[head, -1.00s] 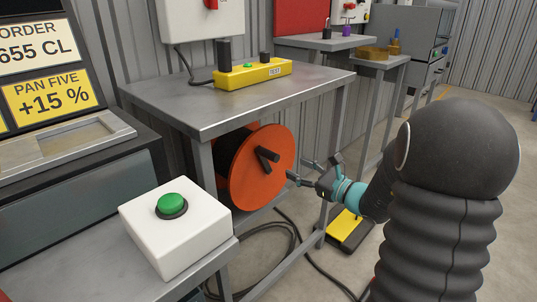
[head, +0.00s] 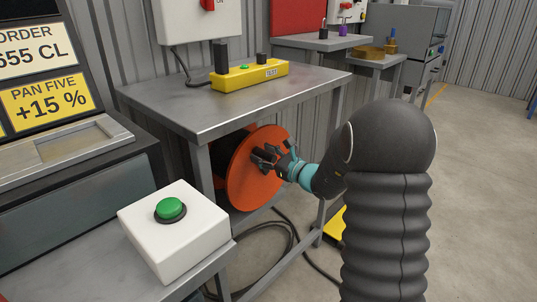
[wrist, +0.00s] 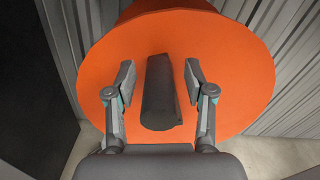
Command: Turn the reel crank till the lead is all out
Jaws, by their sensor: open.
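The orange reel (head: 250,188) is mounted under the metal workbench, its round face turned toward my arm. Its dark crank handle (wrist: 160,92) sticks out from the reel face (wrist: 240,85) in the wrist view. My gripper (head: 270,160) is at the reel face. In the wrist view my gripper (wrist: 160,82) is open, with one finger on each side of the handle and a gap visible on both sides. In the head view the gripper hides most of the handle. A black lead (head: 285,222) lies in loops on the floor below the reel.
A grey workbench (head: 185,110) stands over the reel, its legs close to my arm. A yellow control box (head: 250,76) sits on it. A white box with a green button (head: 170,208) stands at front left. A yellow floor item (head: 335,225) is partly behind my arm. Open floor lies right.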

